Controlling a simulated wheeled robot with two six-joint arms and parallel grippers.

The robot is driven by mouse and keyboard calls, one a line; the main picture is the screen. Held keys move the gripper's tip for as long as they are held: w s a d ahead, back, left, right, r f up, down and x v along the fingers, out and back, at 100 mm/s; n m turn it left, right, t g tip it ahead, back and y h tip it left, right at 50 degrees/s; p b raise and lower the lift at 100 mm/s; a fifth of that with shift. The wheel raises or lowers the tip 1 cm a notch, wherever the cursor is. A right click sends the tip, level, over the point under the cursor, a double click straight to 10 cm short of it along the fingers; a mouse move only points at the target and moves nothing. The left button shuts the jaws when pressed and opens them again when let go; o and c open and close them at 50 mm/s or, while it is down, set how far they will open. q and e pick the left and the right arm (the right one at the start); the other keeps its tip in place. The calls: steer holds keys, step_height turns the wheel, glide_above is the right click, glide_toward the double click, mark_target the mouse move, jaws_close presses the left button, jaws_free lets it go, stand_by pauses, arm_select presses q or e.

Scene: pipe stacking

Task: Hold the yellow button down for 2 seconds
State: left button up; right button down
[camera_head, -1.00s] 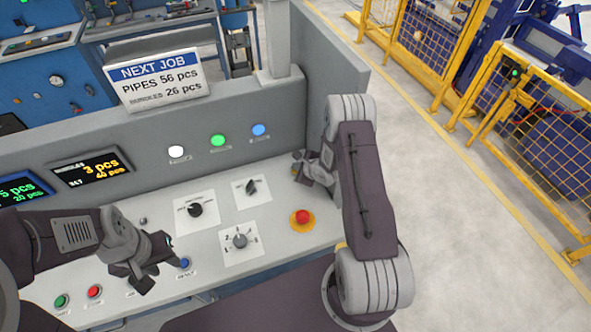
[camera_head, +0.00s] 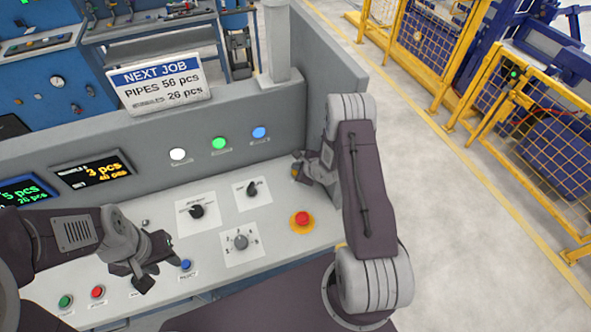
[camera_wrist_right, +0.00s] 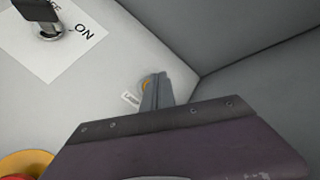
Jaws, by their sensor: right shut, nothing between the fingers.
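The yellow button (camera_wrist_right: 147,83) shows as a small yellow-orange patch at the fingertips of my right gripper (camera_wrist_right: 156,90) in the right wrist view. The fingers cover most of it, and I cannot tell whether it is pressed in. In the head view my right gripper (camera_head: 299,168) is shut at the right end of the sloped panel, with a bit of yellow (camera_head: 294,172) beside it. My left gripper (camera_head: 140,272) hovers over the panel's front left part; its finger opening is unclear.
The red emergency button (camera_head: 302,218) on its yellow base lies in front of my right gripper. Rotary switches (camera_head: 240,241) sit on the panel (camera_head: 275,200). White, green and blue lamps (camera_head: 219,143) are on the back wall. A grey side wall (camera_head: 318,110) stands close beside my right gripper.

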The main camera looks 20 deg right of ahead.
step_height(320, 180, up, 5)
steer(key=p, duration=0.5)
steer(key=shift+r, duration=0.1)
stand_by(0.7)
